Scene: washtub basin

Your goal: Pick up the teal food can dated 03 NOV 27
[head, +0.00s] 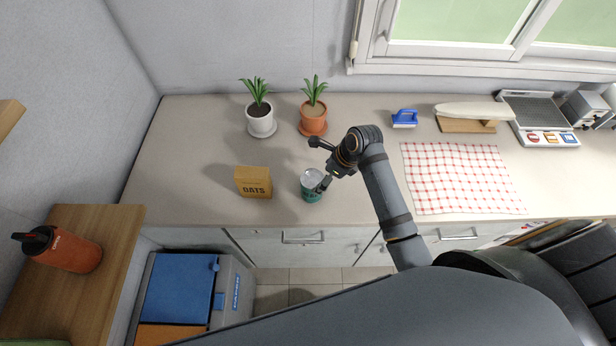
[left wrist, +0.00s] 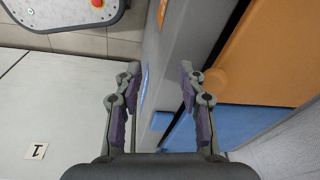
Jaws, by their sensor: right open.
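A teal can (head: 311,193) with a pale top stands upright near the front edge of the counter in the head view. Its date is too small to read. My right gripper (head: 317,165) is open and empty, with its fingers spread over the can's upper right. One finger overlaps the can's right side in the picture; I cannot tell whether it touches. My left gripper (left wrist: 160,76) shows in the left wrist view, open with nothing between its fingers, and is not seen in the head view.
A box of oats (head: 254,182) stands just left of the can. A white-potted plant (head: 261,123) and a terracotta-potted plant (head: 313,122) stand behind. A checked cloth (head: 462,178) lies right of my right arm. A blue-lidded bin (head: 180,289) stands below.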

